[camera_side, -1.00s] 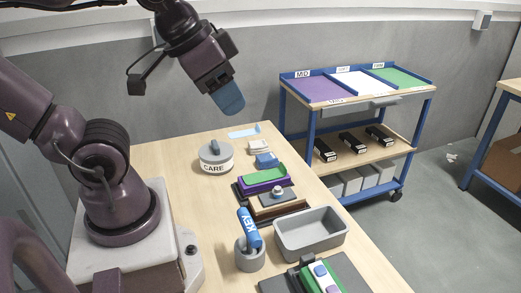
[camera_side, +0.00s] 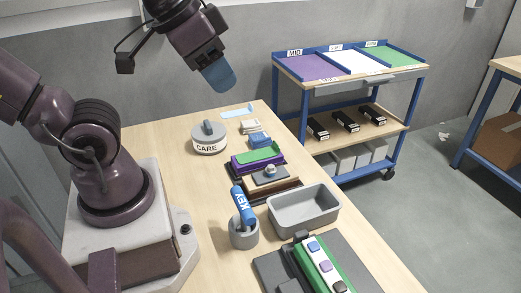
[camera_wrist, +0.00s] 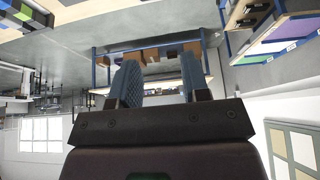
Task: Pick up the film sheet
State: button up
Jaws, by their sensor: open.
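A thin light-blue sheet, likely the film sheet (camera_side: 237,112), lies flat at the far end of the wooden table in the side view. My gripper (camera_side: 218,78), with blue fingers, hangs in the air above and to the left of it in the picture, clear of the table. In the wrist view my gripper (camera_wrist: 160,82) shows two blue fingers apart with nothing between them. The wrist view looks out across the room, and I cannot make out the sheet there.
A round CARE container (camera_side: 209,140), a small blue block (camera_side: 259,140), stacked coloured plates (camera_side: 258,160), a grey bin (camera_side: 304,209) and a blue KEY tool (camera_side: 242,205) in a grey cup (camera_side: 244,236) stand on the table (camera_side: 180,165). A blue-framed trolley (camera_side: 303,115) stands behind.

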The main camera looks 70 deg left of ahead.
dwell(0.4)
jog(key=shift+c, duration=0.8)
